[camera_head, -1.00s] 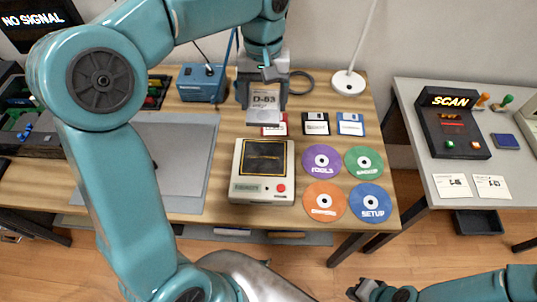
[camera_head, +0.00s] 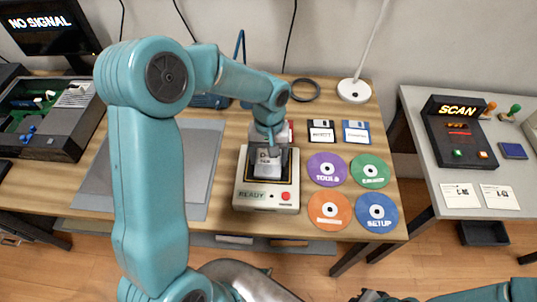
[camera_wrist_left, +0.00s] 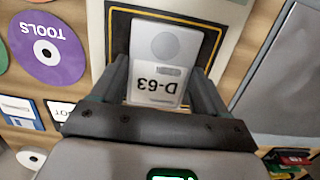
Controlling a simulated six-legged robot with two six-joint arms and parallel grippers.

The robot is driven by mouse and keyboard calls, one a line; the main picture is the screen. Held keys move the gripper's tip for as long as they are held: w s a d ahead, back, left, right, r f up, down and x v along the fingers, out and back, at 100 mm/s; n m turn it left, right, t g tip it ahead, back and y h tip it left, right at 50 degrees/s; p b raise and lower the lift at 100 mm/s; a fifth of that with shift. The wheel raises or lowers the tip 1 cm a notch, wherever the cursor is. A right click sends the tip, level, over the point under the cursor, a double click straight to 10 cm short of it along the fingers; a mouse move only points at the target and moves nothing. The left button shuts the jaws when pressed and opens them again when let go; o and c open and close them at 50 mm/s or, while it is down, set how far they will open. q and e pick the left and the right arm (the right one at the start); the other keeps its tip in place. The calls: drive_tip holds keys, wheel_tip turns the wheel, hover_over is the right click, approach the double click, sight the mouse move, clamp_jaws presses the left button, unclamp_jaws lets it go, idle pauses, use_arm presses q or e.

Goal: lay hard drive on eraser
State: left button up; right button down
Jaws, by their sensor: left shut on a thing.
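The hard drive (camera_head: 267,166), a silver slab labelled D-63, is held in my left gripper (camera_head: 269,152). It is over the dark, yellow-bordered top pad of the eraser. The eraser (camera_head: 265,197) is a beige box with a READY display and a red button, standing on the wooden bench. In the left wrist view the drive (camera_wrist_left: 160,62) sits between both fingers, with the eraser's pad (camera_wrist_left: 120,35) behind it. I cannot tell whether the drive touches the pad.
Several coloured discs, such as the purple one (camera_head: 327,169), lie right of the eraser. Floppy disks (camera_head: 322,132) lie behind them. A grey mat (camera_head: 178,165) lies to the left. A lamp base (camera_head: 354,90) stands at the back right. A scanner (camera_head: 460,131) stands on a separate table.

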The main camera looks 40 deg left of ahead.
use_arm(q)
drive_tip(key=shift+s, duration=0.1)
drive_tip(key=shift+f, duration=0.15)
drive_tip(key=o, duration=1.2)
drive_tip(key=shift+r, duration=0.3)
drive_tip(key=shift+w+r, duration=0.2)
drive_tip(key=shift+r, duration=0.1)
drive_tip(key=r, duration=0.7)
drive_tip(key=w+r, duration=0.1)
drive_tip(key=r, duration=0.3)
drive_tip(key=shift+a+r, duration=0.1)
drive_tip(key=shift+a, duration=0.25)
drive_tip(key=shift+p, duration=0.3)
